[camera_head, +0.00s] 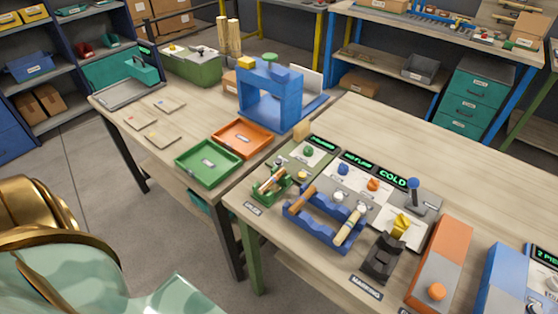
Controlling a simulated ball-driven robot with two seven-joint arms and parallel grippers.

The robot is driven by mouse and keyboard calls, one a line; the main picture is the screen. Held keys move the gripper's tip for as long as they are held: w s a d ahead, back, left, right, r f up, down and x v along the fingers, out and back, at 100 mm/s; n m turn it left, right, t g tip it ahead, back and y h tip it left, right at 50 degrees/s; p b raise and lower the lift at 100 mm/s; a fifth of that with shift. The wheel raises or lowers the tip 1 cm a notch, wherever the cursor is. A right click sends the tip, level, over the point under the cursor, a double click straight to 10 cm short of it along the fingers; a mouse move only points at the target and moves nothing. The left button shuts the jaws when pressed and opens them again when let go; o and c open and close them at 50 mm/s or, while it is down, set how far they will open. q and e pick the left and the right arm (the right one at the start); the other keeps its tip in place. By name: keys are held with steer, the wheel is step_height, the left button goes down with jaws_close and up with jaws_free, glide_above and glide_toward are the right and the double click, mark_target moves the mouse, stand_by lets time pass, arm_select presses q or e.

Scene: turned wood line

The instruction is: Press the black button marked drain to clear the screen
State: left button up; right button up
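I cannot make out a black button marked drain; its lettering is too small to read here or it is out of view. Several lit screens stand on the right-hand table. One screen (393,177) reads COLD in green, and a second screen (357,162) and a third screen (323,143) carry smaller green text. A further screen (547,253) at the right edge is cut off. Below the screens are a green button (308,151), a blue button (343,169) and an orange button (373,184). Neither of my grippers is in view.
A blue rack (318,228) holds turned wood pieces beside a black fixture (381,260). An orange-and-grey unit (446,255) with an orange button stands to the right. A green tray (192,176) and an orange tray (240,139) lie on the left table. The right table's back is clear.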

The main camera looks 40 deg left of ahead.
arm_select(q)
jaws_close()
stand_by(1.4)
